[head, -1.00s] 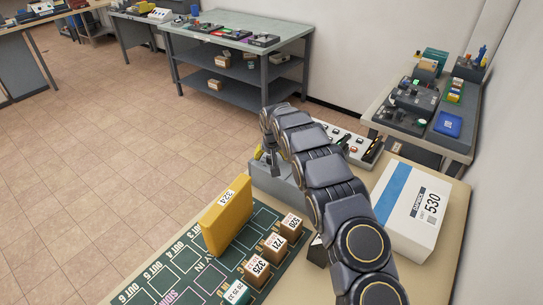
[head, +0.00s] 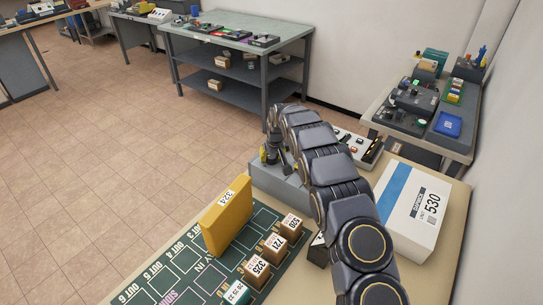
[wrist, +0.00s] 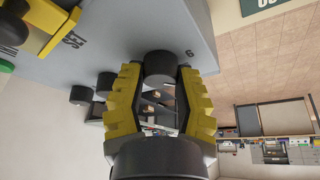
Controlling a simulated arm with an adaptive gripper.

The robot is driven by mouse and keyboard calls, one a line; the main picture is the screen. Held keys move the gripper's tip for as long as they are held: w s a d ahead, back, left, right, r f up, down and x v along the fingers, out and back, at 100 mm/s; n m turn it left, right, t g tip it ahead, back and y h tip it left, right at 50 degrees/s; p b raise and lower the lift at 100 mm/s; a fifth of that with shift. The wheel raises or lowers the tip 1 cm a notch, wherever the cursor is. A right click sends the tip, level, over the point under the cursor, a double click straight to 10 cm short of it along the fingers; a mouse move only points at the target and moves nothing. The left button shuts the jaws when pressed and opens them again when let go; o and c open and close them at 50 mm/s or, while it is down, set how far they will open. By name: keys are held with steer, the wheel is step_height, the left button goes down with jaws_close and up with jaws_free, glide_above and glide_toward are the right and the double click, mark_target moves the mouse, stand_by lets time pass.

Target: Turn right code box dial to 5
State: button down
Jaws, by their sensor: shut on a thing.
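The grey code box (head: 270,182) stands on the near table in the head view. Its face (wrist: 215,25) fills the top of the wrist view, with a "6" and the word "SET" printed on it. A round black dial (wrist: 158,66) sticks out beside the "6". My gripper (wrist: 159,76), with yellow ridged fingers, is shut on this dial from both sides. It also shows at the box in the head view (head: 271,154), partly hidden by my arm. Other black knobs (wrist: 82,95) show left of the fingers. The dial's pointer and exact setting cannot be made out.
A white parcel marked 530 (head: 416,208) lies right of my arm. A yellow parcel marked 324 (head: 228,226) stands upright on the green sorting mat (head: 178,259), with several small boxes beside it. A yellow handle (wrist: 40,25) is near "SET".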

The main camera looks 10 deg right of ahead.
steer(key=shift+f+n, duration=0.1)
steer(key=shift+n, duration=0.2)
steer(key=c, duration=0.6)
jaws_free()
steer(key=shift+c, duration=0.2)
steer(key=v, duration=1.2)
steer(key=shift+d, duration=0.1)
